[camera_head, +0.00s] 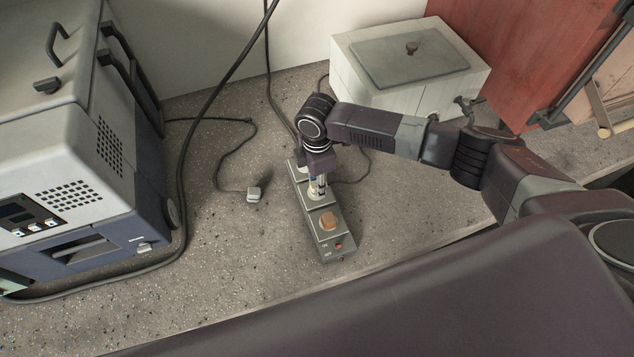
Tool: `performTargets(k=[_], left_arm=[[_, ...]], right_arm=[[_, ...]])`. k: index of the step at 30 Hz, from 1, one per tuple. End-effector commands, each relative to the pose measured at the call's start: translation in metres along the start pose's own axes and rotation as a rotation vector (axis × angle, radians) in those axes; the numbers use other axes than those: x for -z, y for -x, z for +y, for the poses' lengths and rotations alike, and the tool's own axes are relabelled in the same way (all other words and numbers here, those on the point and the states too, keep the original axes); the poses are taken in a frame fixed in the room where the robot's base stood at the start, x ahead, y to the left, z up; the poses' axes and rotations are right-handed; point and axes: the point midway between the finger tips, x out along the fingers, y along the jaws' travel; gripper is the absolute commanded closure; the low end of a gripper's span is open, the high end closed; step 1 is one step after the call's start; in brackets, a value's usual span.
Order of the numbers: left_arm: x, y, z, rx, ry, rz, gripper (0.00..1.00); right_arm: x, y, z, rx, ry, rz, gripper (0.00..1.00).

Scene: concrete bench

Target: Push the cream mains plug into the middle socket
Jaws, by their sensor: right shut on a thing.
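A grey power strip (333,246) lies on the bench, running from far to near, with several parts in a row. My right gripper (318,186) points down over the strip's middle socket. It is shut on the cream mains plug (312,187), which shows only as a small pale patch beside the fingers. The plug is at or just above the middle socket; I cannot tell whether it is seated. The far socket is partly hidden by my wrist. The near socket holds a round orange-brown piece (328,221). My left gripper is out of view.
A pale grey plug (254,193) with a dark cable lies loose left of the strip. A large grey-blue machine (60,140) stands at left, with a thick black cable beside it. A pale lidded box (380,85) stands behind. The bench front right of the strip is clear.

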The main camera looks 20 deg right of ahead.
Motion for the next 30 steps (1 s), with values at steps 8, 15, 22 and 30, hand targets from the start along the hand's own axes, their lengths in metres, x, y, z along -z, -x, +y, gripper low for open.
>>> performTargets(k=[8,15,22,30], left_arm=[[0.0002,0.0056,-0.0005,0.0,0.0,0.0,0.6],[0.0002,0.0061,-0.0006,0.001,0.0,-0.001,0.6],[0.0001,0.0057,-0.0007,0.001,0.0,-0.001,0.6],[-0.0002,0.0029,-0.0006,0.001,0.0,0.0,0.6]], right_arm=[[-0.0002,0.0011,-0.0002,0.001,0.0,0.0,1.0],[-0.0004,-0.0001,0.0,0.0,0.0,0.0,1.0],[-0.0003,-0.0006,0.0,0.0,0.0,0.0,1.0],[-0.0002,-0.0055,0.0001,0.0,0.0,0.0,1.0]])
